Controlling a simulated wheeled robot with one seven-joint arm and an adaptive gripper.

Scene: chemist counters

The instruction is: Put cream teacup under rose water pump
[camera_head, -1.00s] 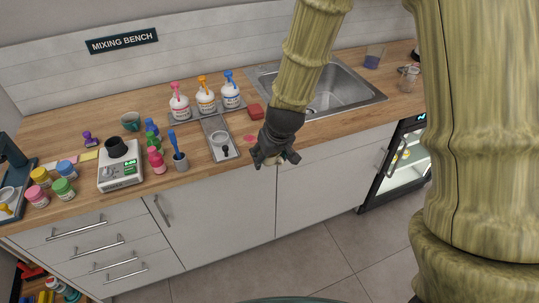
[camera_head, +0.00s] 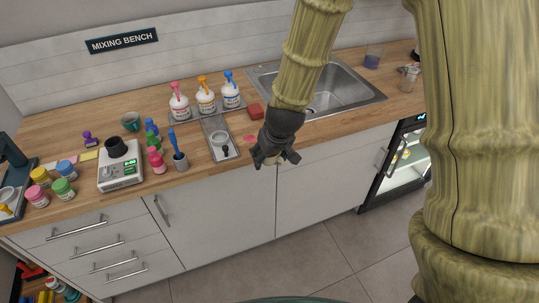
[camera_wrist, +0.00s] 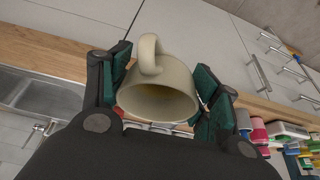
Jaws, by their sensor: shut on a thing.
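The cream teacup (camera_wrist: 157,92) is between the green-padded fingers of my gripper (camera_wrist: 163,80). In the wrist view its handle points to the top of the picture and its open mouth faces the camera. Three white pump bottles stand at the back of the counter: a pink-topped one (camera_head: 180,107), an orange-topped one (camera_head: 206,101) and a blue-topped one (camera_head: 231,96). Their labels are too small to read.
A grey tray (camera_head: 212,126) with a small round dish (camera_head: 219,138) lies before the bottles. A red block (camera_head: 256,111) and the sink (camera_head: 345,97) are to the right. A scale (camera_head: 121,174), a cup with a blue tool (camera_head: 179,160) and several coloured jars stand left.

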